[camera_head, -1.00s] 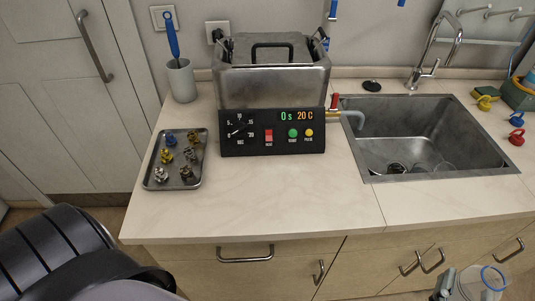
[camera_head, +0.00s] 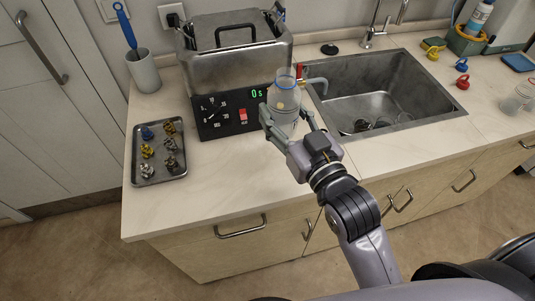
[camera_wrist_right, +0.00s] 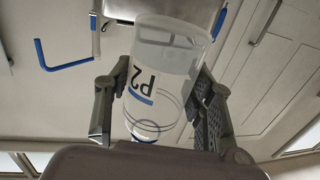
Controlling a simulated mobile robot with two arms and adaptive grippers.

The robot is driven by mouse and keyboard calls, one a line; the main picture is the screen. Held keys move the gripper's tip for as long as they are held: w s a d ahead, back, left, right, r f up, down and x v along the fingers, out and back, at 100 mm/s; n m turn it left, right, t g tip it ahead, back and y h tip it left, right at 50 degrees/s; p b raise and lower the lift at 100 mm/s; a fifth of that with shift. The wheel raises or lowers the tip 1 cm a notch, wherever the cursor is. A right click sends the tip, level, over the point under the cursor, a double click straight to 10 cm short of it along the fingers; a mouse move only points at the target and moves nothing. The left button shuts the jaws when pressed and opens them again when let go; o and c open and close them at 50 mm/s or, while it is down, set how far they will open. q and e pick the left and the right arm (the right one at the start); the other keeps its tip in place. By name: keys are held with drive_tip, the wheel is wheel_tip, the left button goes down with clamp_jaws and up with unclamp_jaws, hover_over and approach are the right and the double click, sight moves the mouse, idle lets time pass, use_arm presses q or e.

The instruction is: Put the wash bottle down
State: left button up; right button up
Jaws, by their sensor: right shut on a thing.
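The wash bottle (camera_head: 284,103) is a clear, translucent bottle with a blue ring at its neck. It looks upright in the head view. My right gripper (camera_head: 280,122) is shut around its body, with one finger on each side. The bottle is in front of the right end of the bath's control panel, over the counter. I cannot tell whether its base touches the counter. In the right wrist view the bottle (camera_wrist_right: 160,80) shows a P2 label between the fingers of the gripper (camera_wrist_right: 160,105). My left gripper is not in view.
The metal bath (camera_head: 235,48) with its control panel (camera_head: 225,113) stands behind the bottle. A tray (camera_head: 160,182) of small fittings lies at left. The sink (camera_head: 395,75) opens at right. Clear cups (camera_head: 519,97) stand at far right. The front counter strip (camera_head: 225,190) is bare.

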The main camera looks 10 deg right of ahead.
sight(281, 101)
drive_tip(key=r, duration=0.3)
drive_tip(key=shift+w+a, duration=0.3)
drive_tip(key=shift+w, duration=0.1)
wheel_tip(281, 101, down, 4)
drive_tip(key=b, duration=0.3)
drive_tip(key=shift+r, duration=0.15)
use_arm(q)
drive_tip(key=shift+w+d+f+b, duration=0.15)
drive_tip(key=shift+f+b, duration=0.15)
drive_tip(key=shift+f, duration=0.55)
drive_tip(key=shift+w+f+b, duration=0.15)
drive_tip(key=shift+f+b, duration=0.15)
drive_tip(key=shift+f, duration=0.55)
use_arm(e)
drive_tip(key=shift+f, duration=8.05)
drive_tip(key=shift+f, duration=0.2)
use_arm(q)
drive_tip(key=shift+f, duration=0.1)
use_arm(e)
drive_tip(key=o, duration=1.2)
